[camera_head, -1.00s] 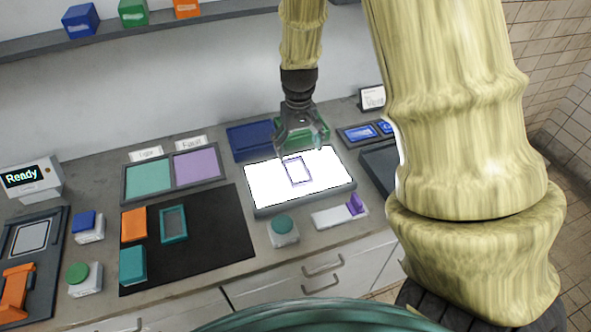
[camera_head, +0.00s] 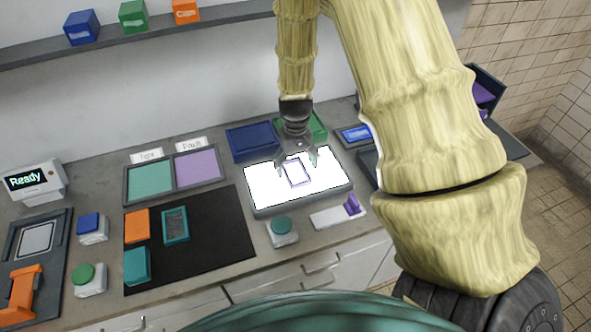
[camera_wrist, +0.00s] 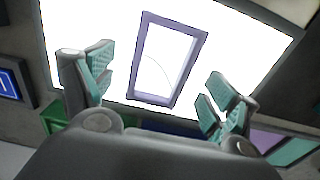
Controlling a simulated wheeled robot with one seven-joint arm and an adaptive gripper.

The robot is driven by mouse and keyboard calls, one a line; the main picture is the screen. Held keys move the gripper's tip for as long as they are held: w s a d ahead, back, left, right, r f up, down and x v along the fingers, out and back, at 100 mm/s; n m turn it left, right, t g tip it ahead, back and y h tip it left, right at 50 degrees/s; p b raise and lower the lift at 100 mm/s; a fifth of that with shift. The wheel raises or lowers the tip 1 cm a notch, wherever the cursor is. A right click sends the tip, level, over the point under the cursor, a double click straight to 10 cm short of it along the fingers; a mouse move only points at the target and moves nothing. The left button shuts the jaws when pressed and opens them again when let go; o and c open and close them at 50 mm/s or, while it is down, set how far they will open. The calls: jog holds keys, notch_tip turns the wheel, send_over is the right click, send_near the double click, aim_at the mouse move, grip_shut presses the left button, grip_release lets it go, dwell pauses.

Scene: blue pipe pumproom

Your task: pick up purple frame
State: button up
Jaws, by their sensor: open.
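The purple frame (camera_head: 297,173) is a thin rectangular outline lying on the bright white light panel (camera_head: 262,190). In the wrist view the frame (camera_wrist: 143,57) is tilted a little, with the white panel (camera_wrist: 240,50) showing through its opening. My gripper (camera_head: 298,167) is open and empty just above the panel, over the frame. In the wrist view the two teal-padded fingers (camera_wrist: 157,92) stand on either side of the frame's near end, apart from it. The exact height gap is hard to tell.
A blue tray (camera_head: 252,141) and a green tray (camera_head: 318,127) lie behind the panel. In front are a teal-button box (camera_head: 282,231) and a white block with a purple lever (camera_head: 339,214). A black mat (camera_head: 215,243) with orange and teal pieces lies left.

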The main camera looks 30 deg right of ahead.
jog(key=shift+f, duration=0.9)
jog(key=c, duration=1.2)
jog(key=shift+r, duration=0.1)
jog(key=shift+c, duration=0.2)
